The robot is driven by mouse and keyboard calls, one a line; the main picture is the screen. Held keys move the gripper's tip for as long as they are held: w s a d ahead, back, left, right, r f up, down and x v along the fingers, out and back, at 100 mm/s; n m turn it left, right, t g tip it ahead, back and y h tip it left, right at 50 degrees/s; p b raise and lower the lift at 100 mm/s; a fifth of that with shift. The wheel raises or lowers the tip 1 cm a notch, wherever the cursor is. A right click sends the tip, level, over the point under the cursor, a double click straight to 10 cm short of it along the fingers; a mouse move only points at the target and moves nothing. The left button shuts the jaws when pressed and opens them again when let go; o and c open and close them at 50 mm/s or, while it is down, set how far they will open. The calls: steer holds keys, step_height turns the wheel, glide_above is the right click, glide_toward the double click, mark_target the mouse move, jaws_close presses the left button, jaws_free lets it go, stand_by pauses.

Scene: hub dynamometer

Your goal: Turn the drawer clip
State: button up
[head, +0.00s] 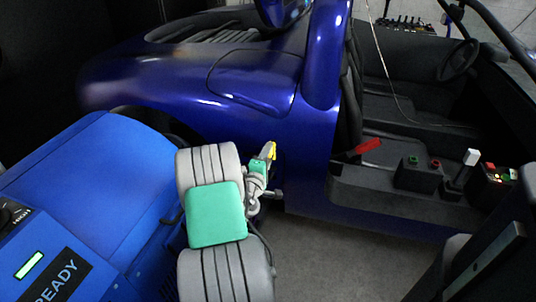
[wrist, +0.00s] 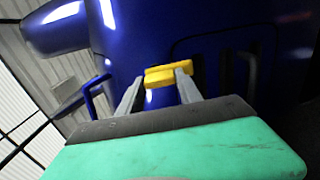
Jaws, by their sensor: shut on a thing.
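The drawer clip appears as a small yellow piece (wrist: 160,76) against the dark blue car body in the wrist view. It also shows as a yellow spot (head: 271,149) low on the car's side in the head view. My gripper (wrist: 161,83) has its two grey fingers on either side of the yellow piece and is shut on it. In the head view my gripper (head: 266,160) is small and partly hidden by my arm. The exact contact at the fingertips is too small to make out.
The blue car body (head: 190,80) fills the space ahead. Grey floor (head: 330,260) lies clear below.

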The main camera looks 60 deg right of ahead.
steer(key=o, duration=1.4)
steer(key=a, duration=0.5)
steer(key=s+a, duration=0.1)
steer(key=a, duration=0.1)
steer(key=shift+s+a, duration=0.1)
steer(key=shift+a, duration=0.3)
